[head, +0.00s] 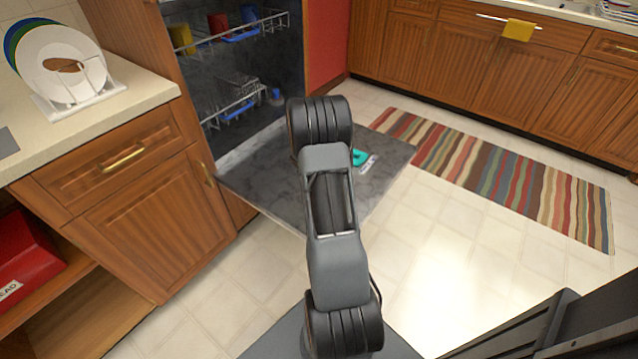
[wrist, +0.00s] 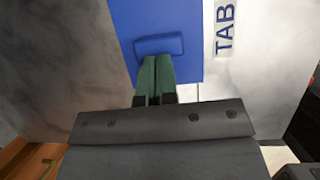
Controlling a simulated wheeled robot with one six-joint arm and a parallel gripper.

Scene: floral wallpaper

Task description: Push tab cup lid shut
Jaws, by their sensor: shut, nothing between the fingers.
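The blue tab cup lid (wrist: 170,15) is a flat panel with a raised rounded bar (wrist: 159,44), at the top middle of the wrist view. A "TAB" label (wrist: 224,28) is just right of it. My arm hides the gripper in the head view.
The dishwasher door (head: 265,180) lies folded down, with racks (head: 225,100) inside the dishwasher behind. A wooden cabinet (head: 150,210) stands close on the left, with plates (head: 60,65) on its counter. A striped rug (head: 500,180) and open floor (head: 450,250) lie to the right.

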